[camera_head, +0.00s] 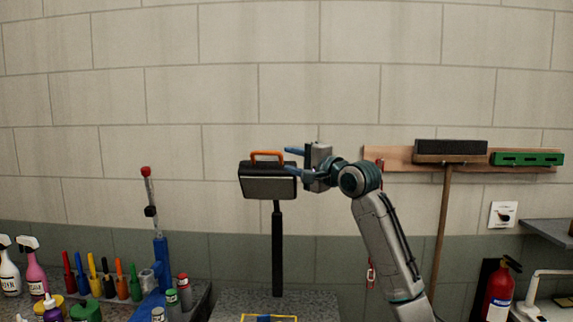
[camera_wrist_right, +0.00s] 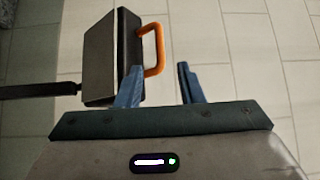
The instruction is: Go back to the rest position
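My right gripper (camera_head: 289,160) is raised in front of the wall in the head view, its blue fingers pointing left. In the right wrist view its fingers (camera_wrist_right: 158,77) are spread apart with nothing held between them. Beside the fingertips is a dark box-shaped head (camera_head: 268,182) with an orange handle (camera_head: 268,154), on a black post (camera_head: 277,250). In the right wrist view the orange handle (camera_wrist_right: 158,50) lies just ahead of the fingers, and the box (camera_wrist_right: 112,60) is behind the left finger. I cannot tell whether they touch. My left gripper is not in view.
A wooden wall rail (camera_head: 385,155) holds a broom (camera_head: 450,150) and a green holder (camera_head: 527,158) at right. A red extinguisher (camera_head: 498,292) and a white lamp (camera_head: 535,290) stand lower right. Spray bottles (camera_head: 33,266) and several coloured tools (camera_head: 107,280) crowd the lower left.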

